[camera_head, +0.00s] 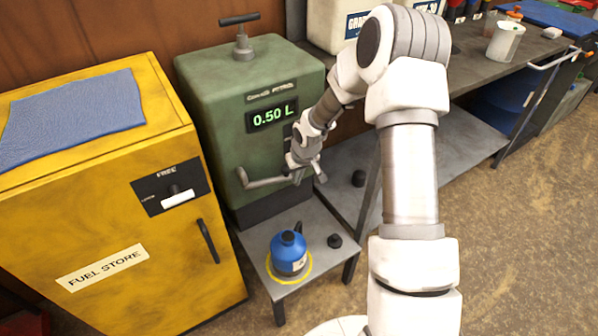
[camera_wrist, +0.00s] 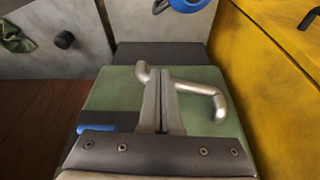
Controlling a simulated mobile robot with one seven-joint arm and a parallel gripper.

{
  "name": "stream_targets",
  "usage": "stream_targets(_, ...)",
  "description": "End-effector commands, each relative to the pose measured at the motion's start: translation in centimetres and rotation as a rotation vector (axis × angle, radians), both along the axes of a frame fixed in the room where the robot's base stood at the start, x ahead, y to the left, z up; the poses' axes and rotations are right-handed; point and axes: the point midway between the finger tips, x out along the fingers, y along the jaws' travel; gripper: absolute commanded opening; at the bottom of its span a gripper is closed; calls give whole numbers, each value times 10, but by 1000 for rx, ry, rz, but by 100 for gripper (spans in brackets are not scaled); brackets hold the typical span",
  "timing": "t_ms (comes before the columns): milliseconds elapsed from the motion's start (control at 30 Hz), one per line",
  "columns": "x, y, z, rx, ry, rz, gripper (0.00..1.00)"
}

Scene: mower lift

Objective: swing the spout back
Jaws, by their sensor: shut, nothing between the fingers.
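The green petrol dispenser (camera_head: 250,95) stands in the middle, its display reading 0.50 L. Its grey metal spout (camera_head: 265,183) is a bent pipe low on the front face. It also shows in the wrist view (camera_wrist: 196,87), running sideways behind my fingers. My gripper (camera_head: 300,175) is beside the spout's right end. In the wrist view, its fingers (camera_wrist: 161,85) are together and partly cover the pipe. Whether they touch it I cannot tell. A blue bottle (camera_head: 290,252) stands inside a yellow ring (camera_head: 276,279) on the low grey stand (camera_head: 257,236).
A black cap (camera_head: 334,241) lies right of the bottle. The yellow fuel store cabinet (camera_head: 100,185) stands close on the left, with a blue cloth (camera_head: 75,112) on top. A grey workbench (camera_head: 500,55) is on the right. Open floor lies front right.

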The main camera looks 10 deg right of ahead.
Motion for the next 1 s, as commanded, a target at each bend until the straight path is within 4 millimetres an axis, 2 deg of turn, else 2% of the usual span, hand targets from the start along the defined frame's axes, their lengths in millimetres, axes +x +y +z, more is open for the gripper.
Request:
stream_targets(33,3,1,-15,-1,1,1,0)
stream_targets(67,6,1,-19,0,1,0,0)
stream_targets(200,26,5,-17,0,-2,-3,0)
stream_targets(333,37,7,-17,1,-2,-2,0)
stream_targets(867,44,8,-17,0,0,-2,0)
stream_targets(1000,57,7,-16,0,-1,5,0)
